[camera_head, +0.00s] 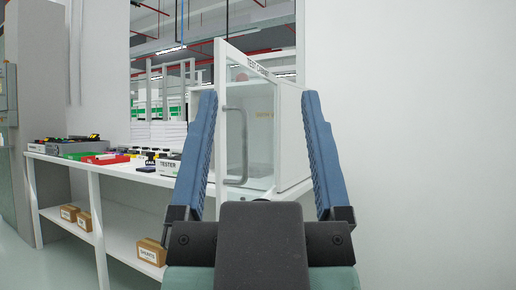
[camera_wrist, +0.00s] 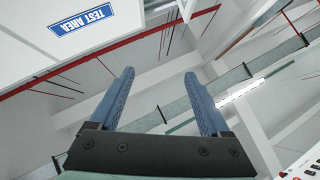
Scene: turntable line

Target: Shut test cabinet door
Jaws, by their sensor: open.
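The white test cabinet (camera_head: 293,135) stands on the right end of the white bench. Its framed glass door (camera_head: 220,110) bears a "TEST CABINET" label and stands swung out from the body, open toward me. The door's grey bar handle (camera_head: 243,150) is near its free left edge. My gripper (camera_head: 259,93) is open with blue fingers spread and empty; in the picture they flank the door and cabinet. I cannot tell the depth gap, but no contact shows. In the wrist view my gripper (camera_wrist: 159,73) points toward the ceiling area, with no cabinet visible.
The white bench (camera_head: 95,166) carries a grey tester box (camera_head: 168,167), a red tray (camera_head: 106,159) and other parts. Cardboard boxes (camera_head: 151,251) sit on its lower shelf. A plain white wall is at right. A blue "TEST AREA" sign (camera_wrist: 81,19) shows in the wrist view.

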